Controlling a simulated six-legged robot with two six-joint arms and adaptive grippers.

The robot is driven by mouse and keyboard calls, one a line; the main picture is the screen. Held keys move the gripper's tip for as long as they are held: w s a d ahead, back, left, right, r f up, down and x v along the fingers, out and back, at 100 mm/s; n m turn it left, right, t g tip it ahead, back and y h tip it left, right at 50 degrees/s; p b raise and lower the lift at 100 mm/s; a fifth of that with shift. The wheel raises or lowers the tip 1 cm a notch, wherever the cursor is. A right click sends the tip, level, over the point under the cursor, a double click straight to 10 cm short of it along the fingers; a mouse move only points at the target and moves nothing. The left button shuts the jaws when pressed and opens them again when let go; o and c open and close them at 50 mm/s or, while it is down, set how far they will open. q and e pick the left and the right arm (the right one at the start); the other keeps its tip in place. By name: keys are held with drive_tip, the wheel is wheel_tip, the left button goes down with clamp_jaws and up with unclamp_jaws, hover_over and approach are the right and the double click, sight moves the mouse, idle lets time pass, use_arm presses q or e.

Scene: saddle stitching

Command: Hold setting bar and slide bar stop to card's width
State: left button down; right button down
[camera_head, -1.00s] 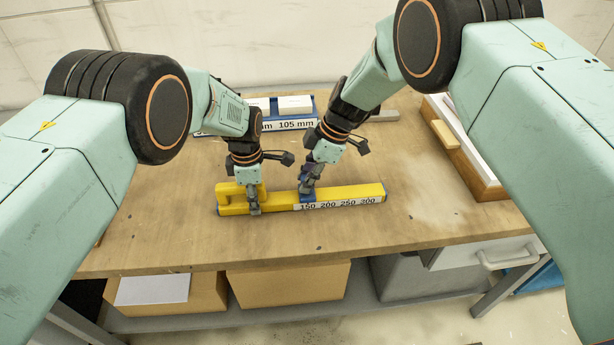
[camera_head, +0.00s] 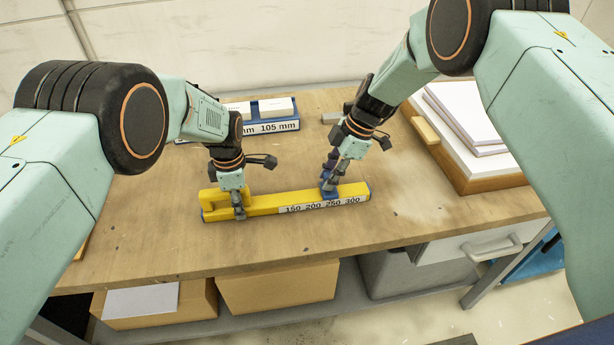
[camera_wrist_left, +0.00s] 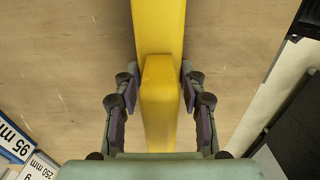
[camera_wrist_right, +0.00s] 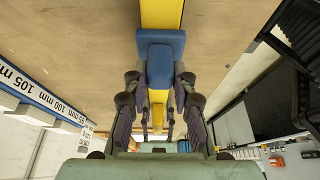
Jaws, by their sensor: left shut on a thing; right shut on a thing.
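The yellow setting bar (camera_head: 275,201) lies on the wooden table with a scale reading 150, 200, 250 and 300 along its front. My left gripper (camera_head: 239,212) is shut on the bar near its left end; the left wrist view shows the fingers on both sides of a raised yellow block (camera_wrist_left: 159,90). The blue bar stop (camera_head: 330,191) sits around the bar near the 250 mark. My right gripper (camera_head: 331,183) is shut on the stop, and the right wrist view shows the blue stop (camera_wrist_right: 160,65) between its fingers. The fingers hide part of the stop.
A blue holder (camera_head: 280,126) labelled 105 mm with white cards stands at the back. A grey block (camera_head: 331,118) lies beside it. A wooden tray (camera_head: 480,184) with white sheets is at the right. The table front is clear.

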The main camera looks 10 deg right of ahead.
use_arm(q)
drive_tip(key=shift+s+f, duration=0.1)
drive_tip(key=shift+f, duration=0.05)
use_arm(e)
drive_tip(key=shift+d, duration=0.45)
drive_tip(key=c, duration=1.1)
unclamp_jaws()
drive_tip(key=v, duration=1.2)
